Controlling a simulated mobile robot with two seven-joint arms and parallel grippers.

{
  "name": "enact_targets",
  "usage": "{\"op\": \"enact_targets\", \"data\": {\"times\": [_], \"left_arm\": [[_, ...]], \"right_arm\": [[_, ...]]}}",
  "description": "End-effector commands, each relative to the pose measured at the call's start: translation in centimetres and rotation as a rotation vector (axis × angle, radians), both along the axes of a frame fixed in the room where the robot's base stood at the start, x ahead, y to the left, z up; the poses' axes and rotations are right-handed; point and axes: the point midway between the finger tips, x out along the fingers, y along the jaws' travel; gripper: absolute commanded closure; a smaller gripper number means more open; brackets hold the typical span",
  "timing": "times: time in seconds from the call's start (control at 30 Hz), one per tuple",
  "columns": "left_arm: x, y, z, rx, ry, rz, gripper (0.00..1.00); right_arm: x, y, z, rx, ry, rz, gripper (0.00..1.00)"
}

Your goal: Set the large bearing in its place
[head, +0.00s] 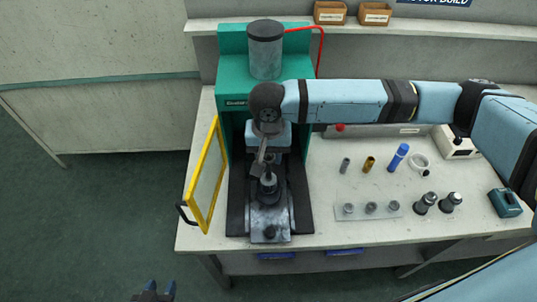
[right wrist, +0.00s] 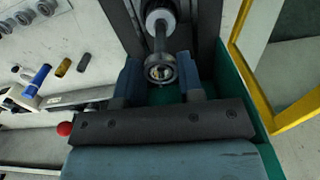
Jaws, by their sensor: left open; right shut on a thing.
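The large bearing (right wrist: 160,68) is a dark metal ring between the two fingers of my right gripper (right wrist: 161,84) in the right wrist view. The gripper is shut on it. The bearing lines up with the near end of a shaft (right wrist: 159,40) with a pale collar; I cannot tell whether it is around the shaft or just above it. In the head view my right gripper (head: 264,157) points down inside the green press (head: 232,74), over the fixture (head: 270,218); the bearing is hard to make out there. My left gripper (head: 152,291) is open and empty at the bottom edge, off the bench.
The yellow-framed guard (head: 207,175) stands open left of the press.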

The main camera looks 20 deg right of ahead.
Motion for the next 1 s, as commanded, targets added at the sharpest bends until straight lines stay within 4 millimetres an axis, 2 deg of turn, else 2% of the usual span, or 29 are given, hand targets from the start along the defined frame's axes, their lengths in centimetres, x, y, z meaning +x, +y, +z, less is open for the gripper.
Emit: {"op": "enact_targets", "data": {"times": [0.1,1.0], "left_arm": [[0.09,0.09,-0.38,0.001,-0.002,0.000,0.57],[0.15,0.34,0.57,0.005,-0.003,0.003,0.57]], "right_arm": [[0.01,0.00,-0.30,0.000,0.000,0.000,0.79],[-0.02,0.03,-0.09,0.000,0.001,0.000,0.79]]}}
